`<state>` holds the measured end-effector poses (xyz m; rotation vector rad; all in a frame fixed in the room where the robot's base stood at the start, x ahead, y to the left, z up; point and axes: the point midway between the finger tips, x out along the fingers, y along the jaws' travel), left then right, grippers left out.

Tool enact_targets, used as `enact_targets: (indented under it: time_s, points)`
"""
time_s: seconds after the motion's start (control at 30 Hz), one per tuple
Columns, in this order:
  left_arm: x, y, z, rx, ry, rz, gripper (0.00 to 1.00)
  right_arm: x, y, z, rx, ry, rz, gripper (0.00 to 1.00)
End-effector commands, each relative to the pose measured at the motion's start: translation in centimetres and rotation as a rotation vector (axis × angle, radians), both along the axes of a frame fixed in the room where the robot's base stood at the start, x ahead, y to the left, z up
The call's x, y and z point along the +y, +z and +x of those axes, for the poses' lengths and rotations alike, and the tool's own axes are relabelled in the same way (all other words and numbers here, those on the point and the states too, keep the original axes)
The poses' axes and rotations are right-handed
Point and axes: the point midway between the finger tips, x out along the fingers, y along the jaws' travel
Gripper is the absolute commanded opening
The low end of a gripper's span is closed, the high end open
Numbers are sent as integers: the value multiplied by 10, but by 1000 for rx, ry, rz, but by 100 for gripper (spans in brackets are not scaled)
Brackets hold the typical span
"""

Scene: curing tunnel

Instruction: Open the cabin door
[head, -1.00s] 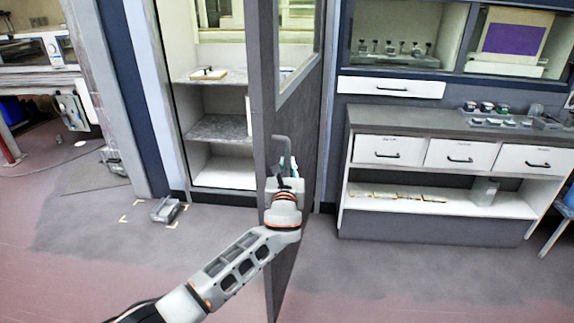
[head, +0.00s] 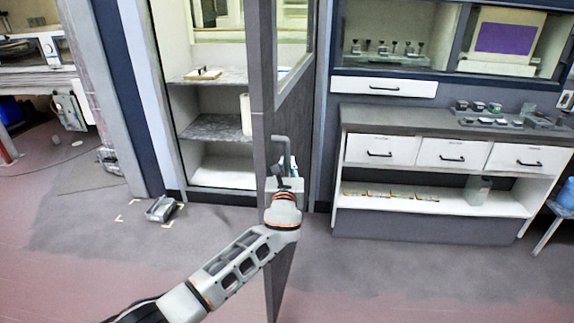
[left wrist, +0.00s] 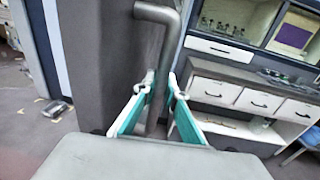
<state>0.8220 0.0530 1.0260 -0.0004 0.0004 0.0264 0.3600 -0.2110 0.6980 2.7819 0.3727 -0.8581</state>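The grey cabin door (head: 292,128), with a window in its upper part, stands swung out from its frame, seen nearly edge-on. To its left the doorway shows the shelves inside. The bent grey metal handle (head: 281,140) sits on the door's face; it also shows large in the left wrist view (left wrist: 164,45). My left gripper (head: 284,168) is at the handle's lower part. In the left wrist view its green-padded fingers (left wrist: 161,90) lie close on both sides of the handle bar, with the bar between them. The exact contact is partly hidden. My right gripper is not in view.
A counter (head: 440,122) with white drawers stands right of the door, with dishes on top and a lower shelf. A small grey device (head: 161,208) lies on the floor at left within corner marks. The floor right of the door is clear.

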Motion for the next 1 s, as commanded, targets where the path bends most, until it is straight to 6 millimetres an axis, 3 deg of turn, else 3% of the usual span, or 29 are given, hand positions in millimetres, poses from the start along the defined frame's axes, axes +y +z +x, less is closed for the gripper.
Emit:
enact_targets:
  time_s: [0.03, 0.1, 0.57, 0.77, 1.0]
  points:
    - [0, 0, 0, -1, 0, 0, 14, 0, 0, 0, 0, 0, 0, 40]
    - [0, 0, 0, -1, 0, 0, 28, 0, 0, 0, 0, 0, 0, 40]
    - [0, -1, -6, 0, 1, 1, 28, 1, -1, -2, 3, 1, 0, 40]
    - [0, -1, -32, 0, 0, -2, 28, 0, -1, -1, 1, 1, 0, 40]
    - [-1, -1, -76, 1, -1, -2, 28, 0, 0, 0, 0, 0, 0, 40]
